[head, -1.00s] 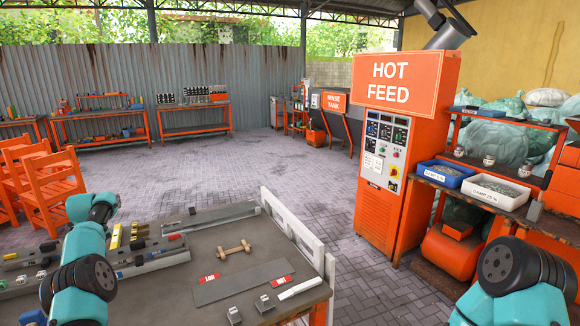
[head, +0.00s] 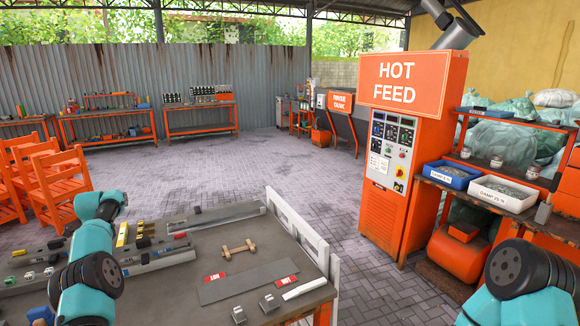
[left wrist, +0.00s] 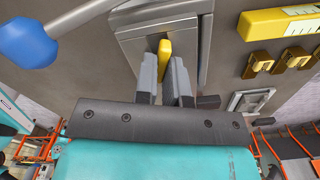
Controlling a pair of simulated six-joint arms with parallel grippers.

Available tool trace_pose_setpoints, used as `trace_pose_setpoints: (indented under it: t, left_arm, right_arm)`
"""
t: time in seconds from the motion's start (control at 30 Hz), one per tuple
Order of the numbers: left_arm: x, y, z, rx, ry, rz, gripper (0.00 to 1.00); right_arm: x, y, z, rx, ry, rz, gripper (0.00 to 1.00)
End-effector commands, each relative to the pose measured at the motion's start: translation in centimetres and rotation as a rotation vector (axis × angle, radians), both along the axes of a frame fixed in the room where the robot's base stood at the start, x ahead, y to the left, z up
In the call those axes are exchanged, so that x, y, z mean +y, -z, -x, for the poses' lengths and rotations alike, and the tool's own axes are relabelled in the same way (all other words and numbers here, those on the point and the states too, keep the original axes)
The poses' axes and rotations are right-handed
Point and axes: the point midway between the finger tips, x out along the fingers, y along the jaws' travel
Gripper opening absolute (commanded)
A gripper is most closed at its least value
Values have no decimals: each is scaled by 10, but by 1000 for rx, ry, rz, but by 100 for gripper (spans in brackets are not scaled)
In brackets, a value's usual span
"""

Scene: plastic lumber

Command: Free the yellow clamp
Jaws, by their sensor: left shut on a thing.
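In the left wrist view a narrow yellow piece (left wrist: 165,49), which looks like the yellow clamp, stands between the fingers of my left gripper (left wrist: 164,72). The gripper is shut on it. The yellow piece is right against a grey metal fixture (left wrist: 187,40), and I cannot tell whether the two are joined. In the head view my left arm (head: 88,275) hides its own gripper and this piece. My right arm (head: 520,285) is at the lower right, with its gripper outside the picture.
A blue ball-ended lever (left wrist: 27,42) lies left of the gripper; a yellow marked bar (left wrist: 280,23) and brass clips (left wrist: 259,62) lie right. The bench carries a wooden dumbbell-shaped piece (head: 239,248), a grey strip (head: 248,282) and metal blocks (head: 269,303). White boards (head: 300,234) edge its right side.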

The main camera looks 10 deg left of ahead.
Motion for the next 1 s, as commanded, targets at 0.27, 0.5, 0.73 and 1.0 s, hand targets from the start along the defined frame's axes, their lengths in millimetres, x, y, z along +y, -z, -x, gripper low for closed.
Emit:
trace_pose_setpoints:
  t: [0.27, 0.5, 0.73, 1.0]
  left_arm:
    - [2, 3, 4, 12, -84, 5, 0]
    - [2, 3, 5, 14, -107, 5, 0]
    - [3, 4, 5, 16, -292, 4, 0]
    - [3, 5, 5, 17, -423, 3, 0]
  right_arm:
    - [0, 0, 0, 0, 0, 0, 44]
    - [0, 0, 0, 0, 0, 0, 44]
    - [0, 0, 0, 0, 0, 0, 44]
    - [0, 0, 0, 0, 0, 0, 44]
